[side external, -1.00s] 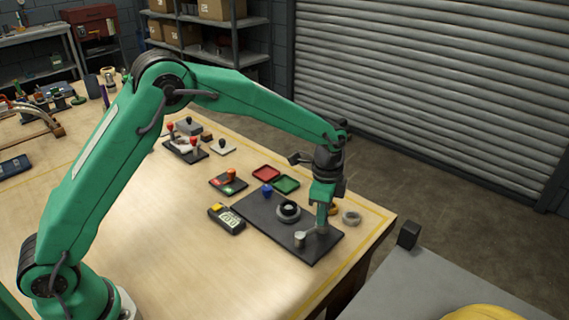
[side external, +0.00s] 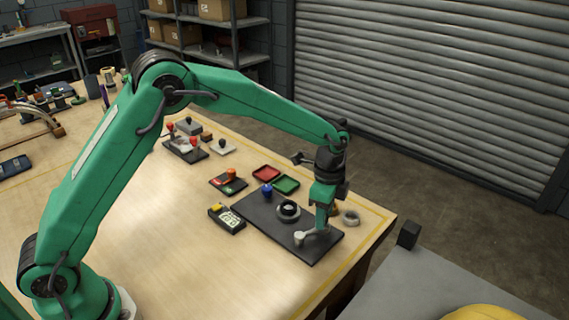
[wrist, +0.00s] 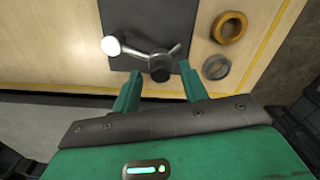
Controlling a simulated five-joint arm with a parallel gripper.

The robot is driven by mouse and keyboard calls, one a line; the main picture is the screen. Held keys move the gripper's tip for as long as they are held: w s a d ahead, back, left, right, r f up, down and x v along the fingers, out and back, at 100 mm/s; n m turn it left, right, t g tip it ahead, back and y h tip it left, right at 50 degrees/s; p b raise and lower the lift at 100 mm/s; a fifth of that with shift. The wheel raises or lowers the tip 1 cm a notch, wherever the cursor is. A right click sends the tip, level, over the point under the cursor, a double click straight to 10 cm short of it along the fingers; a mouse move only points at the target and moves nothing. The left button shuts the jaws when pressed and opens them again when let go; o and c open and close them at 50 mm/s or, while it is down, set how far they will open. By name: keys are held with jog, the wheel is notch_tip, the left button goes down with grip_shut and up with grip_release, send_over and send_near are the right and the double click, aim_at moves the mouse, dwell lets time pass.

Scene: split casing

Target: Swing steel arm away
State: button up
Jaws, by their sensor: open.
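The steel arm (side external: 313,233) is a slim grey bar on the dark base plate (side external: 254,208), joined to a short pale metal post (side external: 299,239) near the plate's front corner. In the wrist view the steel arm (wrist: 136,51) runs from the bright post top (wrist: 111,46) to a dark round knob (wrist: 160,69); a short rod slants up right from there. My gripper (side external: 324,228) is low over that end of the plate. In the wrist view my gripper (wrist: 160,86) is open, its fingers on either side just below the knob. Contact cannot be told.
A black ring-shaped part (side external: 288,210) and a blue knob (side external: 267,190) are on the plate. A grey ring (side external: 351,218) and a brass ring (wrist: 229,27) lie to the right.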

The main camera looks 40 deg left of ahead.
jog(key=shift+r, duration=0.15)
jog(key=shift+r, duration=3.8)
jog(key=s+a+r+n+t, duration=0.3)
jog(key=s+a+r+n, duration=0.4)
jog(key=s+a+r, duration=0.45)
jog(key=s+a+n+t, duration=0.1)
jog(key=s+a+n, duration=0.1)
jog(key=s, duration=0.6)
jog(key=s+a+f+n+t, duration=0.1)
jog(key=s+a+n, duration=0.1)
jog(key=s+n, duration=0.3)
jog(key=s, duration=0.4)
jog(key=shift+a+n+t, duration=0.3)
jog(key=shift+a, duration=0.05)
